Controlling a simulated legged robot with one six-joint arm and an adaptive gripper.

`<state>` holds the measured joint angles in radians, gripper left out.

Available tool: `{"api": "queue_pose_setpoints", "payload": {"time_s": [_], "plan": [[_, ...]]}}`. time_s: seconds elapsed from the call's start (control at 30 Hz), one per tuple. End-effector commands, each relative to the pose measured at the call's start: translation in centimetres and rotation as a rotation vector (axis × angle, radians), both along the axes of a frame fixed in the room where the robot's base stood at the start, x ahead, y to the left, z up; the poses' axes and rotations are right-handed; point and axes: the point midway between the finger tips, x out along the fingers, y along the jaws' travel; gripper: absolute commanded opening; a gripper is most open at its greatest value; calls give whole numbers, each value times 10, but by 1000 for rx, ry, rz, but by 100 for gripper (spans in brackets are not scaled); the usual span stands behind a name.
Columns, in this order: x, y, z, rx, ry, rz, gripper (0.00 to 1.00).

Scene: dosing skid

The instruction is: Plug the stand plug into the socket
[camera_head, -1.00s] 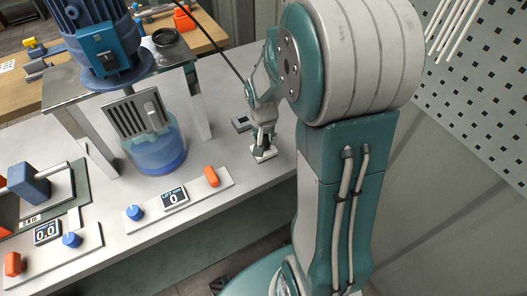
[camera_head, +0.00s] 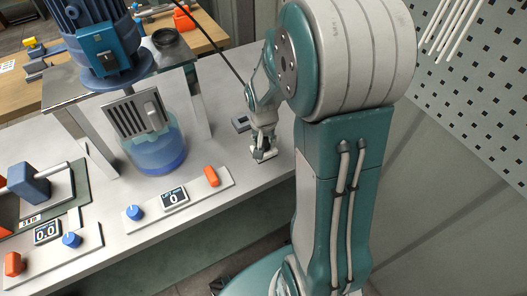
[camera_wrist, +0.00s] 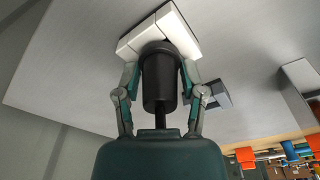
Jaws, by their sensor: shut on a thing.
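The plug (camera_wrist: 159,75) is a black cylinder between the two fingers of my gripper (camera_wrist: 160,82) in the wrist view. The gripper is shut on it. A short black cable runs back from the plug toward my palm. A white block (camera_wrist: 178,28), which looks like the socket, lies right at the plug's far end. Whether the plug is inside it is hidden. In the head view my gripper (camera_head: 263,146) points down over the white block (camera_head: 262,156) near the bench's right edge. The plug is hard to make out there.
A small grey block (camera_head: 241,124) lies just left of my gripper. A blue-liquid vessel (camera_head: 160,155) stands under a motor (camera_head: 103,40) on a metal stand. A control strip (camera_head: 205,190) runs along the bench's front. A black cable (camera_head: 217,42) slants toward my wrist.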

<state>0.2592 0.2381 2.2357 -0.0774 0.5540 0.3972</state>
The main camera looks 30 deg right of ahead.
Motion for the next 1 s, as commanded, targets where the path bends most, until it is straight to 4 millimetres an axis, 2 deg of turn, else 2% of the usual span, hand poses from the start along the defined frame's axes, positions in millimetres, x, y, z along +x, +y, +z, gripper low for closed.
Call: {"api": "queue_pose_setpoints", "payload": {"time_s": [0.13,0.17,0.2,0.23,0.27,0.73,0.87,1.0], "plan": [[0,0,-2,1,1,0,1],[0,0,-2,1,1,0,57],[0,0,-2,0,0,0,75],[0,0,-2,0,0,0,88],[0,0,-2,0,0,0,93],[0,0,3,0,-2,0,93],[-1,1,21,-1,-5,0,93],[-4,3,50,-2,-7,0,93]]}}
